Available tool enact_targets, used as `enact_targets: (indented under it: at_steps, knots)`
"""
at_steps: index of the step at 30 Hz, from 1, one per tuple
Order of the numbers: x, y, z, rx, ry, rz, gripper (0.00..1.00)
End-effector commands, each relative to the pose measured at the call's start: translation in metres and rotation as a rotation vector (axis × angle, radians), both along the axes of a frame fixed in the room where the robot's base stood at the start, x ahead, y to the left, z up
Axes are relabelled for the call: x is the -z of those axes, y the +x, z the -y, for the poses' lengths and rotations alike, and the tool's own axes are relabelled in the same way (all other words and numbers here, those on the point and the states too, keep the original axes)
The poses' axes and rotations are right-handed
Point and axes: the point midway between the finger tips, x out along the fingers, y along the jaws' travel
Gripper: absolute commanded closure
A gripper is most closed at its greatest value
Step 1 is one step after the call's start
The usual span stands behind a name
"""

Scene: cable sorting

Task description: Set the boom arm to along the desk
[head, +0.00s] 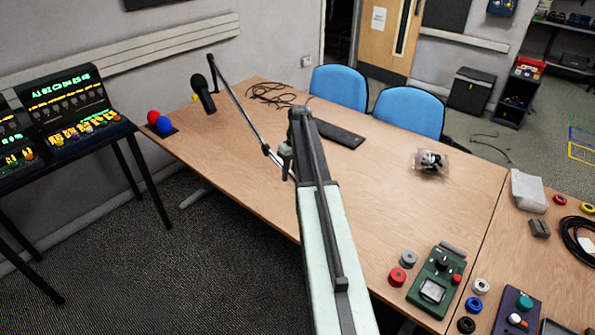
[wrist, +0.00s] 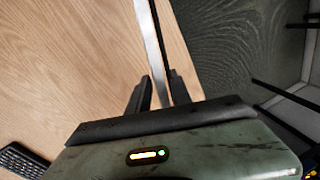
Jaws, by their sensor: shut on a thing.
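The boom arm (head: 239,106) is a thin metal bar at the desk's left part. It slants from its far upper end, by the black microphone (head: 204,94), down to the near side of the desk. In the wrist view the boom arm (wrist: 153,40) shows as a silver bar running between my two dark fingers. My gripper (wrist: 160,88) is shut on the bar. In the head view my gripper (head: 287,158) is at the bar's lower part, partly hidden by my own arm. The boom's base is hidden or hard to make out.
A black keyboard (head: 338,133) lies right of my gripper. Red and blue balls (head: 158,122) sit at the desk's left end. A green device (head: 436,285) and coloured rolls lie near the front right. Loose cable (head: 268,92) lies at the back. The desk's middle right is mostly clear.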

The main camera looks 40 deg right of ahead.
Motion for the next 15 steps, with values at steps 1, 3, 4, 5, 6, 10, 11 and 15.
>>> enact_targets:
  at_steps: [1, 3, 4, 5, 6, 10, 11, 15]
  knots:
    - [0.000, -0.001, -0.005, -0.013, 0.000, 0.000, 1.00]
    - [0.000, 0.000, -0.010, -0.031, -0.001, 0.000, 1.00]
    - [0.000, 0.000, -0.012, -0.037, -0.001, 0.000, 1.00]
    - [0.000, 0.000, -0.013, -0.043, -0.001, -0.001, 1.00]
    - [0.000, 0.000, -0.015, -0.050, -0.001, 0.000, 1.00]
    - [0.000, -0.001, -0.020, -0.067, -0.001, 0.000, 1.00]
    - [0.000, -0.001, -0.020, -0.069, -0.001, 0.001, 1.00]
    - [0.000, -0.001, -0.022, -0.076, -0.001, 0.000, 1.00]
